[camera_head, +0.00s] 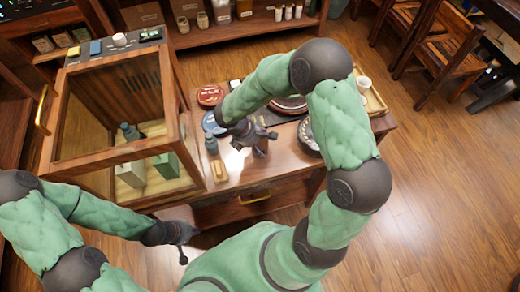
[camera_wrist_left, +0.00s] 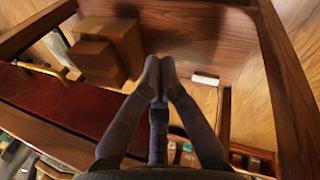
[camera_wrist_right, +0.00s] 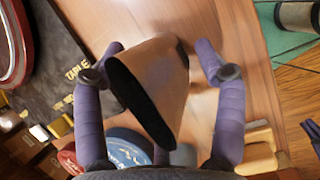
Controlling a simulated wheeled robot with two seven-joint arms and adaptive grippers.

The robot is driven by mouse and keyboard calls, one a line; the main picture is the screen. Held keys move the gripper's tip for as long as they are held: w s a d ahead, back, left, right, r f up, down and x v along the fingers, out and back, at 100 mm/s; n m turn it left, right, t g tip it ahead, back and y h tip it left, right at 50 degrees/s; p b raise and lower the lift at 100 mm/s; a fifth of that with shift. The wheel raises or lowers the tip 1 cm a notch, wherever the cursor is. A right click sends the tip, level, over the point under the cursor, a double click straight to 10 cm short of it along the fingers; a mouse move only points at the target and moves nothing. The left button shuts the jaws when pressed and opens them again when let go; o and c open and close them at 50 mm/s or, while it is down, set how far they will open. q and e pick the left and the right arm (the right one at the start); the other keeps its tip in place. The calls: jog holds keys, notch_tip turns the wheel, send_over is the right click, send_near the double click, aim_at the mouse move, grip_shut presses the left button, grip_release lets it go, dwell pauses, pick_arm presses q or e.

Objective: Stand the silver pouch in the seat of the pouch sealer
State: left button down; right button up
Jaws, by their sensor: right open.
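A tapered pouch (camera_wrist_right: 158,75) with a shiny, brownish-looking face and a dark side lies between the fingers of my right gripper (camera_wrist_right: 160,52). The right gripper is open, with a clear gap between the pouch and the right-hand finger. In the head view my right gripper (camera_head: 258,143) is low over the wooden table, and the pouch is mostly hidden there. My left gripper (camera_head: 182,237) is in front of the table, left of its drawer. In its wrist view the left fingertips (camera_wrist_left: 157,82) are together, with nothing visible between them. I cannot clearly pick out the pouch sealer.
A glass-fronted wooden cabinet (camera_head: 115,110) stands left of the table. A red tin (camera_head: 210,95), a grey bottle (camera_head: 211,144) and a tan block (camera_head: 220,171) are on the table's left side. A tray (camera_head: 377,103) with cups lies at the right.

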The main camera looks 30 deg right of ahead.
jog(key=c, duration=1.1)
